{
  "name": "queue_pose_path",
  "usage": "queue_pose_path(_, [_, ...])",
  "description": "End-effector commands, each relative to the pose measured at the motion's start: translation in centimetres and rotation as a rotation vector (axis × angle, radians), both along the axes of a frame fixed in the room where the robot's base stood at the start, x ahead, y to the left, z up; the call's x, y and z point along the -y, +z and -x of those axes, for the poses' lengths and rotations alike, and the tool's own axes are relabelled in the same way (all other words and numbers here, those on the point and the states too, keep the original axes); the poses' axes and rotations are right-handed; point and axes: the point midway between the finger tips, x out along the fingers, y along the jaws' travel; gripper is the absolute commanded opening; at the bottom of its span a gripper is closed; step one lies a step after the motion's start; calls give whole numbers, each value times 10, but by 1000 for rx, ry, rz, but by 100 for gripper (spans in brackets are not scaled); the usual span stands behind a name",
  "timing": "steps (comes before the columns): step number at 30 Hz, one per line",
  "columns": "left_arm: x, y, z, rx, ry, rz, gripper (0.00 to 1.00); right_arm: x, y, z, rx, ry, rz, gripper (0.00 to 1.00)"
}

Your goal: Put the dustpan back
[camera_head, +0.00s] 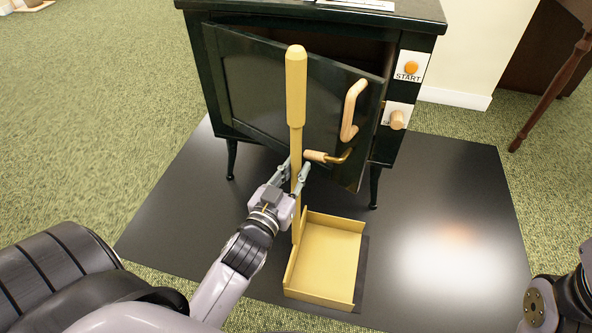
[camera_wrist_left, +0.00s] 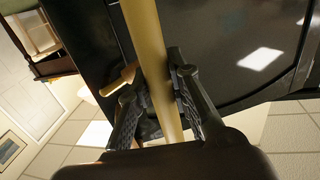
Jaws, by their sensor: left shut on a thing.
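The yellow dustpan has a tall upright handle (camera_head: 296,88) and a square pan (camera_head: 327,262) at its foot, low over or on the black floor mat; I cannot tell whether it touches. My left gripper (camera_head: 294,172) is shut on the handle's lower shaft, in front of the stove. In the left wrist view the handle (camera_wrist_left: 150,60) runs between the two fingers of the left gripper (camera_wrist_left: 157,100). My right gripper is not in view; only part of my right arm shows at the lower right.
A dark green stove (camera_head: 235,80) stands behind the dustpan, its door (camera_head: 265,90) partly open, with wooden handles. The black mat (camera_head: 450,220) is bare to the right. Green carpet (camera_head: 90,110) is open at left. A wooden table leg (camera_head: 550,95) stands at right.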

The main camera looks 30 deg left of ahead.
Motion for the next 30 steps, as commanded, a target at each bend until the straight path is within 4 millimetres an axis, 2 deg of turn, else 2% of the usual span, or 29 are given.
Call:
queue_pose_path(3, [0, 0, 0, 6, -1, 3, 0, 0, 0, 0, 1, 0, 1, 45])
queue_pose_path(4, [0, -3, 0, 0, 0, 1, 20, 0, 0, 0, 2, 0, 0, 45])
queue_pose_path(12, [0, -2, 0, 0, 0, 0, 38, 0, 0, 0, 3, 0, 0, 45])
queue_pose_path(23, [0, 1, 0, 1, -1, -1, 39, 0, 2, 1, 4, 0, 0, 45])
queue_pose_path(26, [1, 0, 8, -4, 1, 1, 39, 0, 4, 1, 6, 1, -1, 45])
queue_pose_path(30, [2, 2, 29, -5, 3, 1, 39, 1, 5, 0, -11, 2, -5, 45])
